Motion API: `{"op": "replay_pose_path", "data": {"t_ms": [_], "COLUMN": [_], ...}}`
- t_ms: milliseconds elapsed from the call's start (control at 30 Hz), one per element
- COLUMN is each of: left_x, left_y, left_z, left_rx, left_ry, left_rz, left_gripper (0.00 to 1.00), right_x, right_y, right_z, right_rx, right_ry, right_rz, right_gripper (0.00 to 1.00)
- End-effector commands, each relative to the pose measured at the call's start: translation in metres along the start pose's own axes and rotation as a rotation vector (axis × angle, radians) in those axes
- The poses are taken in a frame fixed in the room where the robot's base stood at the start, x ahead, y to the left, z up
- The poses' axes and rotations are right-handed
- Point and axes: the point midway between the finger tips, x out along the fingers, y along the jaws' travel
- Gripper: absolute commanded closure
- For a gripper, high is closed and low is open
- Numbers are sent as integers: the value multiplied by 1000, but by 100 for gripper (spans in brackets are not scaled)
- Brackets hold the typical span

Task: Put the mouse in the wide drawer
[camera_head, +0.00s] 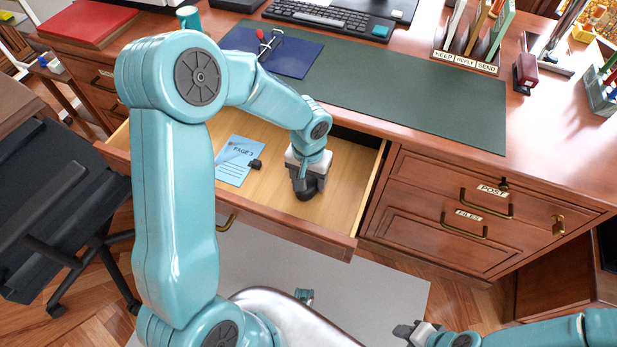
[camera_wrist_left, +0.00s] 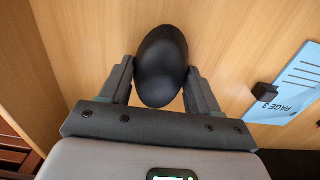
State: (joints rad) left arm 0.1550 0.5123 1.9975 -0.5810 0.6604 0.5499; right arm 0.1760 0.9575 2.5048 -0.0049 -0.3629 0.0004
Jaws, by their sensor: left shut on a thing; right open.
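The wide drawer (camera_head: 275,210) is pulled open under the desk top. My left gripper (camera_head: 307,190) reaches down inside it, toward its right part. In the left wrist view, my left gripper (camera_wrist_left: 160,90) is shut on the black mouse (camera_wrist_left: 161,62), with one finger on each side of it. The mouse is low over the drawer's wooden floor; I cannot tell whether it touches. In the head view the mouse is mostly hidden by the gripper. My right gripper (camera_head: 408,331) is open and empty, outside the drawer at the bottom of the view.
A blue "PAGE 3" sheet (camera_head: 236,160) and a small black block (camera_head: 255,164) lie in the drawer, left of the gripper. Desk top holds a green mat (camera_head: 420,110), blue folder (camera_head: 285,58) and keyboard (camera_head: 330,18). The POST (camera_head: 485,200) and FILES (camera_head: 462,228) drawers are shut.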

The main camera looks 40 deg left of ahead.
Motion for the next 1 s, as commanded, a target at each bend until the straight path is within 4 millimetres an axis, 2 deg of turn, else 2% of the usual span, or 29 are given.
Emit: {"op": "replay_pose_path", "data": {"t_ms": [67,100,167,433,567,1000], "left_x": [4,3,2,2,-7,-101], "left_y": [0,0,0,0,0,0], "left_z": [0,0,0,0,-1,-1], "left_rx": [0,0,0,0,0,0], "left_ry": [0,0,0,0,2,3], "left_rz": [0,0,0,0,0,0], "left_gripper": [70,32,13,13,13,13], "right_x": [4,3,3,2,-3,-22], "right_y": [2,1,1,1,-1,-8], "right_z": [0,0,0,0,0,0], "right_rx": [0,0,0,0,0,0], "right_ry": [0,0,0,0,0,0], "right_rz": [0,0,0,0,0,0], "right_gripper": [57,57,57,57,57,57]}}
